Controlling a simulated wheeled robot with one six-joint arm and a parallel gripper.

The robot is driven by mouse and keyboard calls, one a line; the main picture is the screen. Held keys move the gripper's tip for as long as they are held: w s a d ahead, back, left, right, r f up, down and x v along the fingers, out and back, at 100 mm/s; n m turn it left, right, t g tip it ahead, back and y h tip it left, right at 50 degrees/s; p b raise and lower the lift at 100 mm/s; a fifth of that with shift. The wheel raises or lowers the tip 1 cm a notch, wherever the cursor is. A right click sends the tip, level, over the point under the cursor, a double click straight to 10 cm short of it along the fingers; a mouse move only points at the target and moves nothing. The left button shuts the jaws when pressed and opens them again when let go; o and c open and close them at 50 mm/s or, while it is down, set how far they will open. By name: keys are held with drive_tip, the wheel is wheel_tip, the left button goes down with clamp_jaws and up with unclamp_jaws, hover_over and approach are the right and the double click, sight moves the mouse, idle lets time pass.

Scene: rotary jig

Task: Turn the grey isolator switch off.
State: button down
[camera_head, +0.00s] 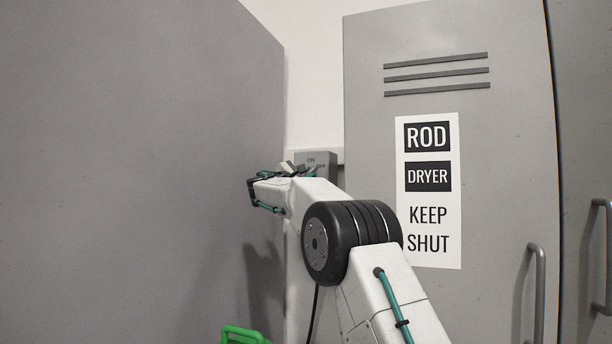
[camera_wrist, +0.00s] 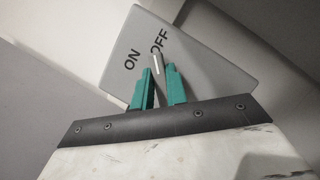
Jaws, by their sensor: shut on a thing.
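The grey isolator switch (camera_head: 325,158) is a box on the wall behind my arm, with ON and OFF lettered on it. Its face fills the upper middle of the wrist view (camera_wrist: 195,65). My gripper (camera_wrist: 159,72) has its two green fingers around the switch's slim grey lever (camera_wrist: 156,61), shut on it. The lever's tip shows just past the fingertips, close beneath the word OFF and to the right of ON. The lever's base is hidden between the fingers. In the head view my wrist covers the lower part of the box.
A large grey panel (camera_head: 140,150) stands close on the left of my arm. A grey cabinet (camera_head: 500,180) marked ROD DRYER KEEP SHUT, with a bar handle (camera_head: 540,290), stands on the right. A green object (camera_head: 243,334) shows at the bottom edge.

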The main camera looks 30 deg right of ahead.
drive_tip(key=shift+s+d+m, duration=0.1)
drive_tip(key=shift+m, duration=0.2)
drive_tip(key=c, duration=1.4)
unclamp_jaws()
drive_tip(key=shift+d, duration=0.1)
drive_tip(key=v, duration=0.8)
drive_tip(key=shift+r, duration=0.1)
